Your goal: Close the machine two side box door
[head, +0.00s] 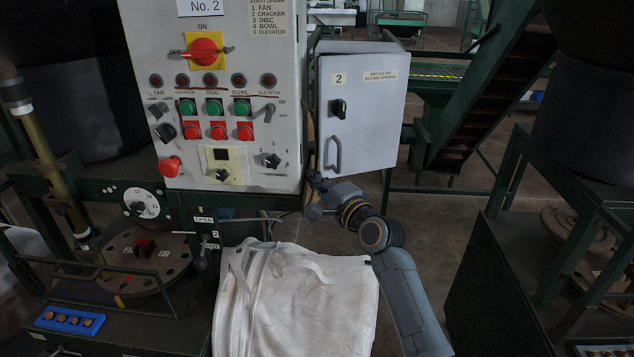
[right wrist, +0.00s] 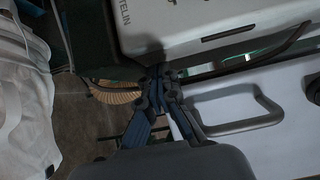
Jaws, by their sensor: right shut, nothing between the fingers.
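The machine two side box door (head: 362,110) is a grey panel marked "2" in the head view, right of the control panel. My right gripper (head: 313,190) is shut and empty, just below the door's lower left corner. In the right wrist view the fingers (right wrist: 160,78) are together, left of the handle (right wrist: 240,118), not gripping it. My left gripper is not in view.
The No. 2 control panel (head: 215,100) with switches and buttons stands left of the door. A white bulk bag (head: 300,305) hangs below it, close to my right arm.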

